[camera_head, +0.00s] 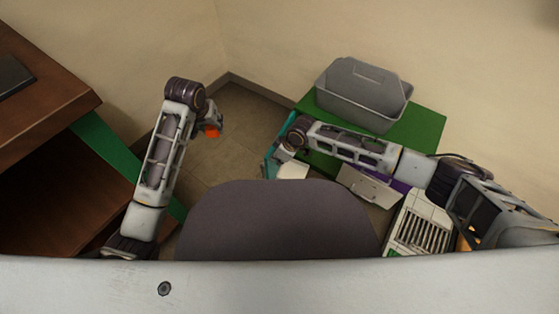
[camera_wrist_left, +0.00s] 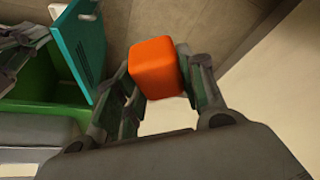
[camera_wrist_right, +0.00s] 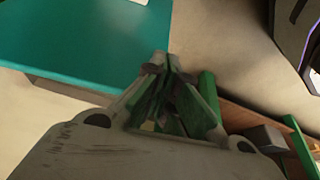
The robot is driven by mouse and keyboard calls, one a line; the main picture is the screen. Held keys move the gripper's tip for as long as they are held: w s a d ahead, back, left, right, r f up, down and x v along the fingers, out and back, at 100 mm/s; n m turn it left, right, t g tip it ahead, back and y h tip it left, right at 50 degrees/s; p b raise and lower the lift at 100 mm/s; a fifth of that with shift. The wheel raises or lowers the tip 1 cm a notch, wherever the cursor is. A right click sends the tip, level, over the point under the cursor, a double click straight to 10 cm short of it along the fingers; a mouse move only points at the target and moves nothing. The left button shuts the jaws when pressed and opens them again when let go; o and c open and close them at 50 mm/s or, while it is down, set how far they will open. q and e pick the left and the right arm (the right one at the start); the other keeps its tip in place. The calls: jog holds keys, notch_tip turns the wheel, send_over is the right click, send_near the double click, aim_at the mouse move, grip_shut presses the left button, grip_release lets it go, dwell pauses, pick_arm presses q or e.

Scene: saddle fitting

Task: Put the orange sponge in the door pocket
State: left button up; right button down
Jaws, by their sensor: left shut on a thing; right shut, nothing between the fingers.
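The orange sponge (camera_head: 212,132) is a small block held up off the floor by my left gripper (camera_head: 211,123). In the left wrist view the sponge (camera_wrist_left: 155,68) sits between the two fingers, which are shut on it. The teal door (camera_wrist_left: 82,45) stands open on the green cabinet, to the left of the sponge and apart from it. A white piece (camera_wrist_left: 72,45) shows along the door; it may be the pocket, but its opening is not clear. My right gripper (camera_wrist_right: 167,62) is shut and empty near the teal door (camera_wrist_right: 80,40).
The green cabinet (camera_head: 425,128) carries a grey bin (camera_head: 355,97) at the back right. A white slatted unit (camera_head: 420,225) stands at the lower right. A brown wooden desk (camera_head: 45,95) is on the left. Bare floor (camera_head: 245,130) lies between the left gripper and the cabinet.

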aim_at(266, 156)
pick_arm(q)
jog(key=shift+r, duration=0.2)
pick_arm(e)
jog(key=shift+a, duration=0.15)
